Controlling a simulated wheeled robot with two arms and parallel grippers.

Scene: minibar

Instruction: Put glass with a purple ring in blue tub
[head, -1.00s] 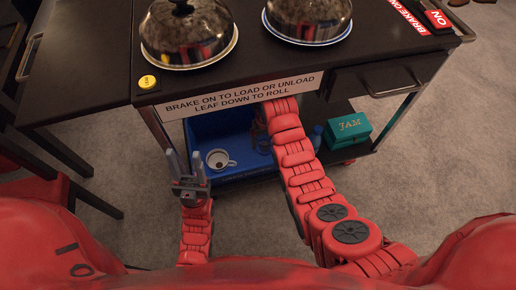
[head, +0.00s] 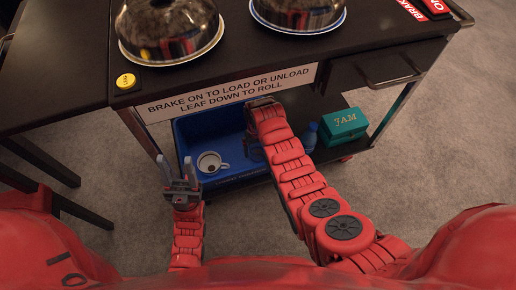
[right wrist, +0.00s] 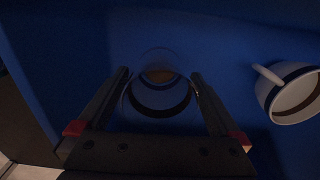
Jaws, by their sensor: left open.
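A glass (right wrist: 158,98) with a dark band near its rim and something brownish in its bottom shows in the right wrist view. The light is too dim to tell the band's colour. It is inside the blue tub (head: 237,174) on the trolley's lower shelf. My right gripper (right wrist: 160,75) reaches down into the tub with one finger on each side of the glass. I cannot tell whether the fingers press on it. In the head view my right arm hides the glass. My left gripper (head: 177,166) is open and empty, in front of the tub's left end.
The trolley top's edge overhangs my right gripper.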

